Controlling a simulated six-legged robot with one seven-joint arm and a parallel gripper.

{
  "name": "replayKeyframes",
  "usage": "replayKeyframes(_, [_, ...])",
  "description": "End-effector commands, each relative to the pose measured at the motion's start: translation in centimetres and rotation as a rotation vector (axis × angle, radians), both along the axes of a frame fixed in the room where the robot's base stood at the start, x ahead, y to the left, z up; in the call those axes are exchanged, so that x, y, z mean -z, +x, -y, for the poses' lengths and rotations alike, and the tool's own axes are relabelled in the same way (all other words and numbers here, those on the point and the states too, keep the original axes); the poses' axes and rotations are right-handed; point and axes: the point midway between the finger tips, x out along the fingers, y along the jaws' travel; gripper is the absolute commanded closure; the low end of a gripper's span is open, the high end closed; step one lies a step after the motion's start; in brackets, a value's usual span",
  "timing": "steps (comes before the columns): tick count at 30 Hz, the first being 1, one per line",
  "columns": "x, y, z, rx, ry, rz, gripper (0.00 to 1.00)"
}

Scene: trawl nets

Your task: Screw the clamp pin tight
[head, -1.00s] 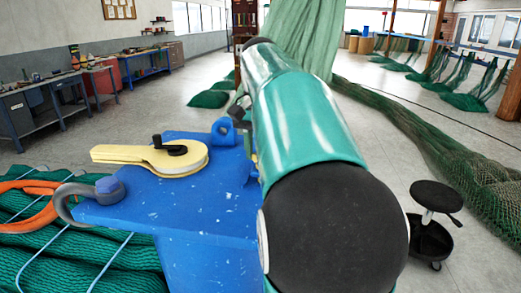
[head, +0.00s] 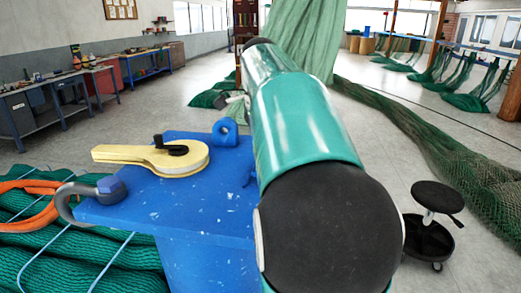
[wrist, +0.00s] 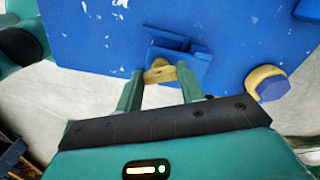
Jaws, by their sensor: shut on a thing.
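In the wrist view, the two green fingers of my gripper (wrist: 160,86) are closed on a small brass-yellow piece, which I take to be the clamp pin (wrist: 160,73). It sits at a blue bracket, the clamp (wrist: 180,58), on the edge of a scuffed blue plate (wrist: 110,35). The pin's thread and its seating are hidden. In the head view, my green arm covers the gripper and the pin. The blue plate also shows there (head: 200,205), left of my arm.
On the plate are a yellow lever with a black knob (head: 135,154), a blue lug (head: 224,133) and a grey shackle (head: 72,205). Green netting (head: 70,265) lies below left. A black stool (head: 437,198) stands at right. A workbench (head: 40,110) is at far left.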

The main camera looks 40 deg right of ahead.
Motion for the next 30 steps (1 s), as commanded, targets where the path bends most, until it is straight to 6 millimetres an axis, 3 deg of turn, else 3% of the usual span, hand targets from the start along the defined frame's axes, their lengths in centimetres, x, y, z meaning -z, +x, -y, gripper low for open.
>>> replayKeyframes(30, [-0.42, 0.17, 0.32, 0.965, -0.004, 0.011, 0.85])
